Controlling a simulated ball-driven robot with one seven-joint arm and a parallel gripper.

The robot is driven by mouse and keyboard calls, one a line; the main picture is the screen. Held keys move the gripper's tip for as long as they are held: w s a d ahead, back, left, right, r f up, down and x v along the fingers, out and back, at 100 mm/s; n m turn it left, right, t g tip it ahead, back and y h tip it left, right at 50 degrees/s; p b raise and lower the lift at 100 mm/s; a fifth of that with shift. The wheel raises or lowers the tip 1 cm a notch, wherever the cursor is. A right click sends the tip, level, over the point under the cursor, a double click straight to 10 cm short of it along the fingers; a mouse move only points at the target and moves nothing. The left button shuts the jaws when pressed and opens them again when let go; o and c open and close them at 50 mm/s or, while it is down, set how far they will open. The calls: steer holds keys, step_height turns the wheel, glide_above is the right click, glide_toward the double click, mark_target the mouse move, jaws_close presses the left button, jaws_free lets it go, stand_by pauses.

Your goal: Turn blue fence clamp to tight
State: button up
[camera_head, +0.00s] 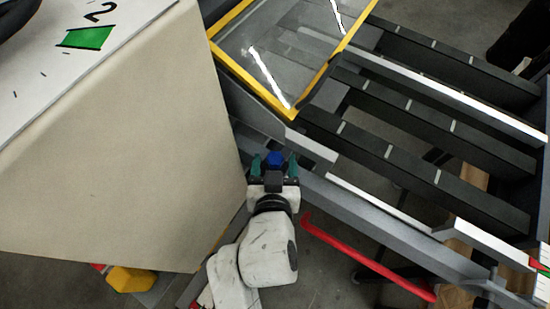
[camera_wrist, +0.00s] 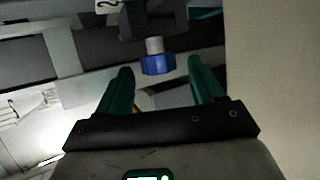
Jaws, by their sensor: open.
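The blue fence clamp knob (camera_head: 275,158) sits at the near side of the grey metal frame in the head view. In the wrist view the blue knob (camera_wrist: 158,65) hangs on a short pale stem, ahead of and between my finger tips. My gripper (camera_head: 275,165) is open, its two teal fingers on either side of the knob in the head view. In the wrist view my gripper (camera_wrist: 160,75) shows a gap on both sides of the knob, with no contact visible. Whether the knob is fully between the fingers in depth is hard to tell.
A large beige box-like body (camera_head: 120,140) stands close to the left of my arm. A red bar (camera_head: 365,258) lies to the right. Dark slatted rails (camera_head: 420,120) and a yellow-edged clear panel (camera_head: 285,60) lie beyond. A yellow object (camera_head: 130,280) is at lower left.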

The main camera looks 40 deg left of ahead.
steer(key=shift+w+a+f, duration=0.2)
steer(key=shift+w+a, duration=0.1)
steer(key=c, duration=1)
